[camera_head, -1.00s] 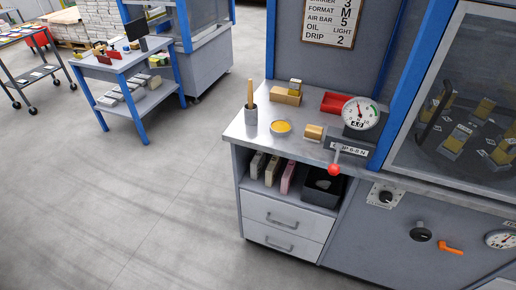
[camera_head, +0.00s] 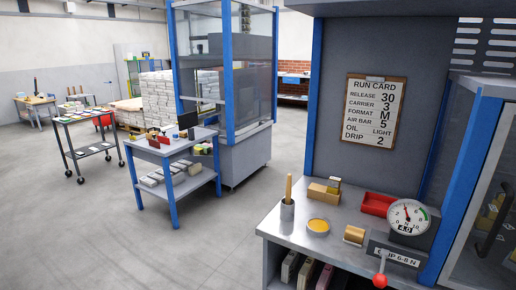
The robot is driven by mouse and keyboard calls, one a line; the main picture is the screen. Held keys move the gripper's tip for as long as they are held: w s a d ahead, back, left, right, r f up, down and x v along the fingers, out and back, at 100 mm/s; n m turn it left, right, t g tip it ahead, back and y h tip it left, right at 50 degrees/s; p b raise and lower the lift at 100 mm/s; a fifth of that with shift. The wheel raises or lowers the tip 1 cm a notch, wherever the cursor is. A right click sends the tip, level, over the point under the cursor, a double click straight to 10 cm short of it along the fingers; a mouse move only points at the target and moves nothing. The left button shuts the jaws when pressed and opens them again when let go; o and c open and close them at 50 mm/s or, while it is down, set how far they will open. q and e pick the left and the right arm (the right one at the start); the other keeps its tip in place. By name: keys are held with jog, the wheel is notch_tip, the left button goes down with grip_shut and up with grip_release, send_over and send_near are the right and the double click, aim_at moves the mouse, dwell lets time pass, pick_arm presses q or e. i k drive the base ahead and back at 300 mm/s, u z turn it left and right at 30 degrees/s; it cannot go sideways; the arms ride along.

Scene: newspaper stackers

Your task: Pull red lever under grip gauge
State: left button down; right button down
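The red lever knob (camera_head: 380,281) sits on a short metal rod at the front edge of the grey counter, at the lower right. The round grip gauge (camera_head: 408,217) stands above the block. Neither of my grippers is in the view, and nothing is seen touching the lever.
A brush in a grey cup (camera_head: 287,211), a yellow-topped tin (camera_head: 318,226), a brass roller (camera_head: 354,235) and a red tray (camera_head: 377,204) stand on the counter. A run card (camera_head: 374,109) hangs behind. A blue-legged table (camera_head: 171,165) stands left, with open floor in front.

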aim_at(379, 281)
jog(key=u, duration=1.55)
jog(key=i, duration=0.6)
jog(key=z, duration=2.15)
